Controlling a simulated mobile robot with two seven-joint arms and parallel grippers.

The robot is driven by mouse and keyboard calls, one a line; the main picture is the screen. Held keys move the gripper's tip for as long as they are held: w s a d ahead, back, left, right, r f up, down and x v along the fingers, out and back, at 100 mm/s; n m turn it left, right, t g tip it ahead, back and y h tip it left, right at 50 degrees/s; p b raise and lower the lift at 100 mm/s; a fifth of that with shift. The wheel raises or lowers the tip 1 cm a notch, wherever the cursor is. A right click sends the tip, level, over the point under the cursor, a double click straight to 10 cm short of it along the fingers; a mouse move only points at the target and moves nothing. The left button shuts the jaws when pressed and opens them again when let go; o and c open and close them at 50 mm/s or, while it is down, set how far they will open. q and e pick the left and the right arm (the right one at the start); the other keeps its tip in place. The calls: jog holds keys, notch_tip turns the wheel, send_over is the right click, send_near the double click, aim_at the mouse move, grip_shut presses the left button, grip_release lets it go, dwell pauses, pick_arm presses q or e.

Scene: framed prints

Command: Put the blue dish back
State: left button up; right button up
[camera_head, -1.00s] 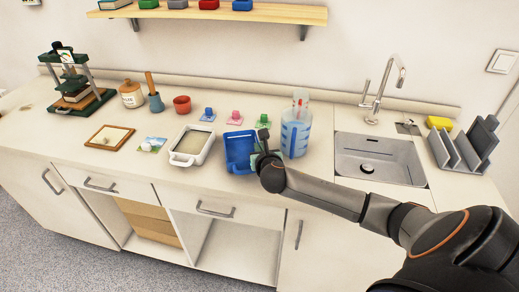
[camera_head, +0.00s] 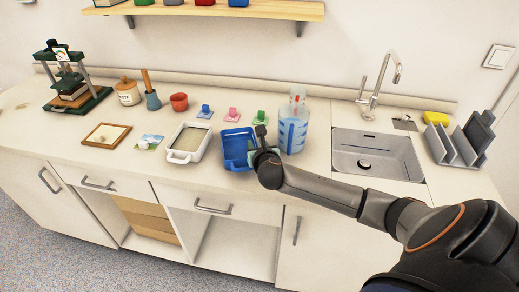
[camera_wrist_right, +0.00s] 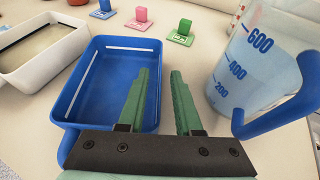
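The blue dish (camera_head: 235,160), a rectangular open tray, sits on the counter between a white tray and a measuring jug. It looks empty in the right wrist view (camera_wrist_right: 95,95). My right gripper (camera_wrist_right: 160,72) is open, with green fingers on either side of the dish's right wall as seen there. The left finger shows over the dish's inside and the right finger outside it. I cannot tell whether they touch the wall. In the head view my right gripper (camera_head: 256,148) partly hides the dish's right side. My left gripper is not in view.
The measuring jug (camera_head: 293,132) with blue liquid stands close right of the gripper. The white tray (camera_head: 173,155) is left of the dish. Small colored stamps (camera_head: 232,114) stand behind it. A sink (camera_head: 377,155) and grey rack (camera_head: 455,148) lie right. A wooden shelf (camera_head: 270,11) hangs above.

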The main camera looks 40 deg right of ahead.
jog(key=p+v, duration=0.1)
jog(key=v, duration=1.1)
